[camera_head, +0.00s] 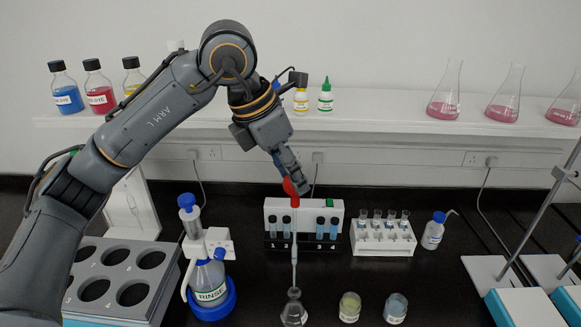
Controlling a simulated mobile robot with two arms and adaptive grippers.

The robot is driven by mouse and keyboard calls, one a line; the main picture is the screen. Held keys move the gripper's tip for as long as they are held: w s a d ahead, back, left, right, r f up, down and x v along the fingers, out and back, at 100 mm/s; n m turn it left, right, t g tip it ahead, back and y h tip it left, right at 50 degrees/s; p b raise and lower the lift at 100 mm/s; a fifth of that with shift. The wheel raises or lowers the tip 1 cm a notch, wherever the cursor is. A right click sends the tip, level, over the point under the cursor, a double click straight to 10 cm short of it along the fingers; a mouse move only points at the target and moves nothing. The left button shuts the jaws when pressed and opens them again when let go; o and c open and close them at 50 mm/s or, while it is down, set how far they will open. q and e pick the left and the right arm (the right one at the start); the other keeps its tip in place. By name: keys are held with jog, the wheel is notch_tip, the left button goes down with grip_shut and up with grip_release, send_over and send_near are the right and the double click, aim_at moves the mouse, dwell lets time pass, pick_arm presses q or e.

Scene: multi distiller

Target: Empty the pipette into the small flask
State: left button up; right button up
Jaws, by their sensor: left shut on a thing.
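My left gripper (288,172) is shut on the red bulb of the pipette (294,245) at the middle of the head view. The pipette hangs nearly upright below the fingers, its pale stem pointing down. The small flask (293,313) stands on the dark bench below it, at the front edge of the picture. The pipette's lower end meets the flask's mouth in the picture; I cannot tell whether the tip is inside or just above. The flask's content is hard to make out. My right gripper is not in view.
A rack of dark-capped vials (283,243) stands behind the pipette, with a white tube rack (380,238) to its right. The rinse bottle (209,283) is left of the flask. Two small jars (349,308) (396,308) stand right of it. Stands occupy the far right.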

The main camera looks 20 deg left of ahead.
pick_arm(q)
jog(key=shift+d, duration=0.1)
dwell(0.4)
jog(key=shift+o, duration=0.6)
grip_shut()
dwell(1.6)
jog(key=shift+c, duration=0.6)
grip_release()
